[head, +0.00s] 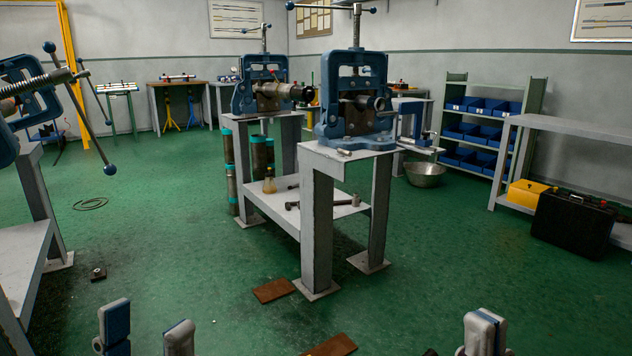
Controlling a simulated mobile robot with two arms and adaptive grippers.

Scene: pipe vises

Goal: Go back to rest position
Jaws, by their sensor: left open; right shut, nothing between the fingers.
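My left gripper (148,330) shows at the bottom left edge of the head view. Its two fingertips stand apart with bare green floor between them. My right gripper (484,333) shows at the bottom right of centre, its fingertips together and holding nothing. Both grippers point up into the picture, apart from the vises and benches. The rest of both arms is out of the frame. A blue pipe vise (354,98) stands on a grey bench (318,225) ahead. A second blue vise (262,84) behind it has a metal pipe piece in its jaws.
Another vise (28,90) and bench (20,262) stand close at left. Brown plates (274,290) lie on the floor before the middle bench. A steel bowl (425,174), blue-bin shelf (455,78) and black case (572,224) are at right. Green floor is open between.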

